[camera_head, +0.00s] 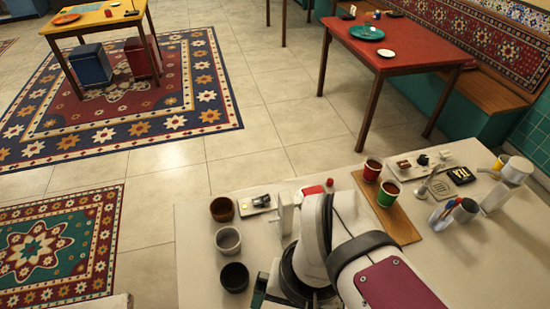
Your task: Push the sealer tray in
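My arm stands over the middle of the white counter (470,272) and covers much of its front. I cannot make out my gripper's fingers; they seem to be hidden behind my arm's links. I cannot pick out the sealer or its tray with certainty. A white upright part with a red piece (312,190) shows just left of and behind my arm, and I cannot tell what it belongs to. A small pale tray (243,211) with a dark and silver item on it lies left of that part.
Three cups, brown (222,209), grey (228,241) and dark (235,277), line the counter's left side. A red cup (372,169) and a green cup (388,193) stand on a wooden board (403,229). A white-topped cylindrical item (516,170) stands at the right.

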